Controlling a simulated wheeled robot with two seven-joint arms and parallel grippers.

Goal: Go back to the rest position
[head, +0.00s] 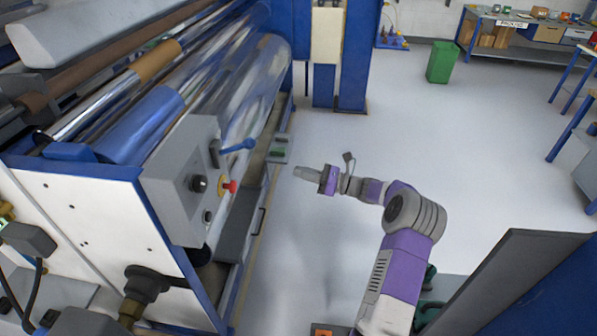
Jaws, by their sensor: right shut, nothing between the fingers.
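My right arm, purple and grey, reaches up from the bottom of the head view, and its forearm bends to the left. My right gripper (307,174) is shut and empty. It hangs over the open floor, to the right of the film roller machine (93,236), and appears apart from it. My left gripper is not in view.
The machine's control box (178,172) carries a blue lever (238,146) and a red knob (229,187). Grey floor (480,150) is clear to the right. A green bin (442,62) and a workbench (528,27) stand at the back. A dark panel (500,285) is at lower right.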

